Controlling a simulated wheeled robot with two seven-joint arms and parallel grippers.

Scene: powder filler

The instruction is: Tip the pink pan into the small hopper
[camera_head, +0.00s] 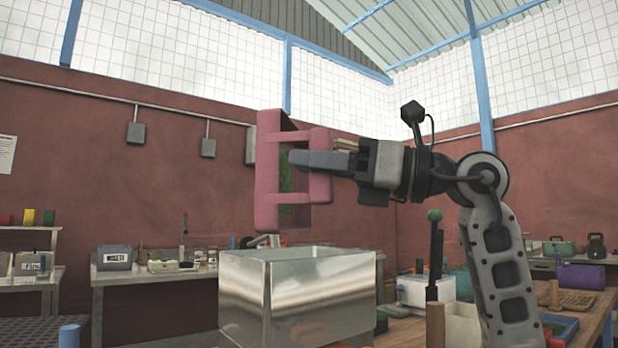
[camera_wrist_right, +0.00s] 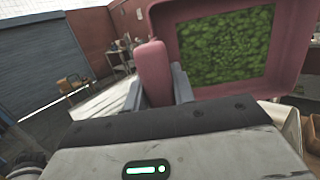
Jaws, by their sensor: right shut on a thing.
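The pink pan (camera_head: 268,170) is held up on its side above the metal hopper (camera_head: 296,290) in the head view. Its handle is toward my right gripper (camera_head: 300,160), which is shut on that handle. In the right wrist view the pink pan (camera_wrist_right: 290,70) shows green lumpy contents inside it, and the right gripper's fingers (camera_wrist_right: 158,88) are on either side of the pink handle. The hopper is a shiny open-topped box, and its inside is mostly hidden. My left gripper is not in view.
A dark lever with a green knob (camera_head: 434,216) stands right of the hopper. Benches with boxes line the back wall.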

